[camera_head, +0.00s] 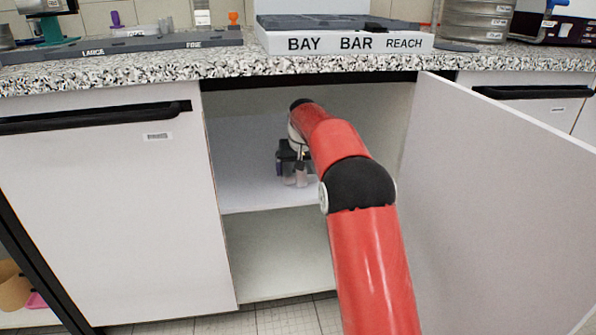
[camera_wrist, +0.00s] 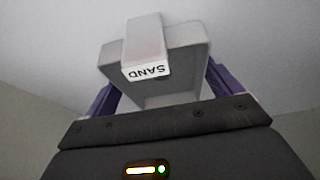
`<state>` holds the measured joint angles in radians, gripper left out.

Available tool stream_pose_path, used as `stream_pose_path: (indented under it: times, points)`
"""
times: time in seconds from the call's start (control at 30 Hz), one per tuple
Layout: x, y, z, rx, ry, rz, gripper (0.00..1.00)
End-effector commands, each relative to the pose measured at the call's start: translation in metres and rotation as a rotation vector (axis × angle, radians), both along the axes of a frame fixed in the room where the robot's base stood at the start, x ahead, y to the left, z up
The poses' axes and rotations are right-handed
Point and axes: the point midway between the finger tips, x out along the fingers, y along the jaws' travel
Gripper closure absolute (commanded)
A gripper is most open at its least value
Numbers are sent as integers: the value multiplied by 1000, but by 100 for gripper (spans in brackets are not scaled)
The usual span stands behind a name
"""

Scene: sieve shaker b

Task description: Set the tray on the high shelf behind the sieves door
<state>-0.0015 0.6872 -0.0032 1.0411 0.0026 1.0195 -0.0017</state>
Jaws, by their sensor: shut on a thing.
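The sieves cupboard is open, its white door (camera_head: 500,200) swung out to the right. Inside, the high shelf (camera_head: 250,190) is a bare white board above a lower compartment. My gripper (camera_head: 293,174) is inside the upper compartment, low over the shelf; the height of the gap cannot be told. In the wrist view my gripper (camera_wrist: 165,85) has its purple fingers on either side of a pale grey tray (camera_wrist: 185,85) and is shut on it. A raised block on the tray bears a SAND label (camera_wrist: 146,71), upside down in this view. The tray is not clearly visible in the head view.
The speckled counter (camera_head: 130,72) runs above the cupboard and carries a box marked BAY BAR REACH (camera_head: 345,42), a dark board (camera_head: 140,46) and stacked sieves (camera_head: 475,18). A closed door (camera_head: 100,210) borders the opening on the left. The lower compartment (camera_head: 275,255) looks empty where visible.

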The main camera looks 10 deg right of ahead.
Motion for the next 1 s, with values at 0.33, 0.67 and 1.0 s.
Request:
stream_pose_path:
  times: [0.33, 0.67, 1.0]
  points:
    - [0, 0, -8, 0, -2, 0, 33]
    - [0, 0, -9, 0, -2, 0, 0]
    - [-13, 0, 28, 0, -6, 0, 0]
